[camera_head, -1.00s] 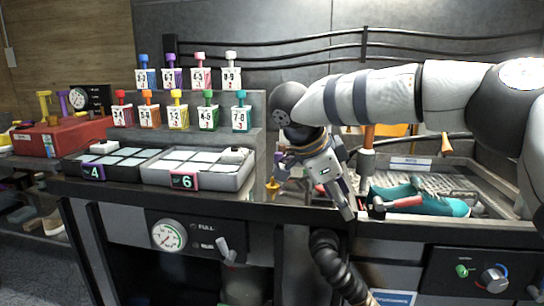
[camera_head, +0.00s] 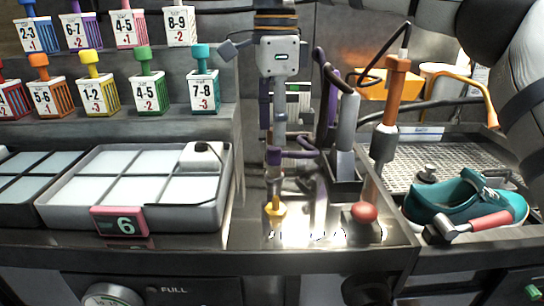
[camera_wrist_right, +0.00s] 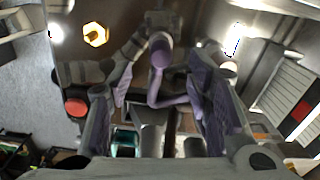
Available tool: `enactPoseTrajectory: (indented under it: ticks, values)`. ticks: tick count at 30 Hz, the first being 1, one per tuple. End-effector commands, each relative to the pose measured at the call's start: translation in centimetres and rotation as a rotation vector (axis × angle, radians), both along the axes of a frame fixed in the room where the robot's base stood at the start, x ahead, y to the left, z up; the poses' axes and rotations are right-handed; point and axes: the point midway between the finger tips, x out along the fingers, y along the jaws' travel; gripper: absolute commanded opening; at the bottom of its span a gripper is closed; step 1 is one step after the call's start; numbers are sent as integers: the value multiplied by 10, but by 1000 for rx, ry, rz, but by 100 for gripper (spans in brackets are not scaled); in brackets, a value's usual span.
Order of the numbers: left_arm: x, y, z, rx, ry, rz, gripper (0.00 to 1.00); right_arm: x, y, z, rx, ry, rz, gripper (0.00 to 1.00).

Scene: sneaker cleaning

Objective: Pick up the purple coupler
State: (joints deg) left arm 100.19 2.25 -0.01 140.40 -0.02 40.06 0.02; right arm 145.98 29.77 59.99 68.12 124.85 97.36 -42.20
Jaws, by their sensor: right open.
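The purple coupler (camera_head: 290,155) is a small elbow-shaped piece on an upright fitting at the middle of the bench. It also shows in the right wrist view as a purple pipe piece (camera_wrist_right: 161,52), between the fingers. My right gripper (camera_head: 285,112) points down over the coupler, and its fingers stand apart. In the right wrist view, its purple-padded fingers (camera_wrist_right: 162,88) lie either side of the coupler with gaps. I cannot tell how far down the fingers reach around it. My left gripper is not in view.
A yellow fitting (camera_head: 275,208) stands in front of the coupler, with a red knob (camera_head: 364,212) to its right. An orange-topped tool (camera_head: 391,100) and a teal shoe (camera_head: 468,203) are at right. A tray marked 6 (camera_head: 225,190) is at left.

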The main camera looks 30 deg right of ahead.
Motion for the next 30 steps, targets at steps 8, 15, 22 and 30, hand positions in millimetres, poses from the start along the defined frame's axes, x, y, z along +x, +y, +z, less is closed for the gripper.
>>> enactPoseTrajectory:
  ticks: [8,15,22,30]
  values:
    - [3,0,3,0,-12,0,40,-3,0,-45,0,0,0,46]
    - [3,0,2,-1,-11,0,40,-2,1,-60,-1,-3,0,46]
    - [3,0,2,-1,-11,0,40,-2,1,-59,-1,-3,0,14]
    - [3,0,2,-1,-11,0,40,-2,1,-59,-1,-3,0,0]
